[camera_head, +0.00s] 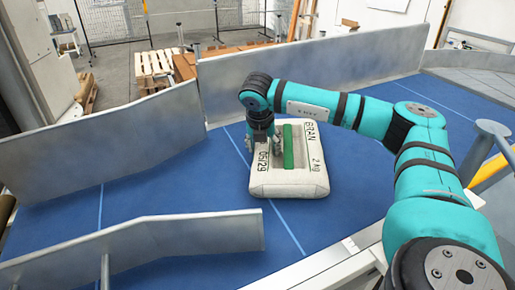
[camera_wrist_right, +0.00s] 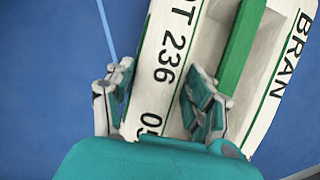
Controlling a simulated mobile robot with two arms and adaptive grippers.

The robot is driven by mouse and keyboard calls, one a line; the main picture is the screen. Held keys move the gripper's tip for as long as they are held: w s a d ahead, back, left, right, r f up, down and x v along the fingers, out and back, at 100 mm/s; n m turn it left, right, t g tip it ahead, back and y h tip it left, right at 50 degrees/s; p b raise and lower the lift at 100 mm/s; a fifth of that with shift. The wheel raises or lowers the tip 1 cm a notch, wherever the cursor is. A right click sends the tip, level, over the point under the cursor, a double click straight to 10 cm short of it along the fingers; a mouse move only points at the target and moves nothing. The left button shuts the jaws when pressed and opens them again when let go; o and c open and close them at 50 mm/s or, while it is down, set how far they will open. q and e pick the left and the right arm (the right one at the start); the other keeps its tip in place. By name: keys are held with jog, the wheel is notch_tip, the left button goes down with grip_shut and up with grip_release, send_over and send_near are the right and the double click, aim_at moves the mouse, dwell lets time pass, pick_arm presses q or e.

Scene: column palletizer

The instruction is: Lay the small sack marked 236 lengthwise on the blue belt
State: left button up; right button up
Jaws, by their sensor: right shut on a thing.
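The small sack (camera_head: 314,185) is pale, with a green stripe and the words BRAN, 2 kg and 05/29. It appears to lie flat on the blue belt (camera_head: 180,185). Its printed sides run away from me, closer to the line of the belt's pale seam than to the belt's length. The mark 236 reads on the sack in the right wrist view (camera_wrist_right: 172,58). My right gripper (camera_head: 264,148) points down at the sack's left part. Its fingers (camera_wrist_right: 158,72) straddle the printed strip and are shut on it. My left gripper is out of view.
Grey metal guards stand along the belt's back (camera_head: 310,75) and front left (camera_head: 150,245). A round-topped post (camera_head: 492,130) and yellow rail are at the right. The belt is bare left of the sack. A wooden pallet (camera_head: 153,64) stands on the floor behind.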

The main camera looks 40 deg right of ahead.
jog(key=shift+s+d+r, duration=0.1)
jog(key=shift+s+d, duration=0.15)
jog(key=shift+d, duration=0.45)
jog(key=shift+f+m+b, duration=0.2)
jog(key=shift+m+b, duration=0.25)
jog(key=shift+m, duration=0.15)
jog(key=shift+w+m+g+h, duration=0.1)
jog(key=shift+m+g+h, duration=0.2)
jog(key=shift+m+g, duration=0.35)
jog(key=m+g, duration=0.1)
jog(key=m, duration=0.2)
jog(key=shift+a+r+b, duration=0.1)
jog(key=shift+b, duration=0.2)
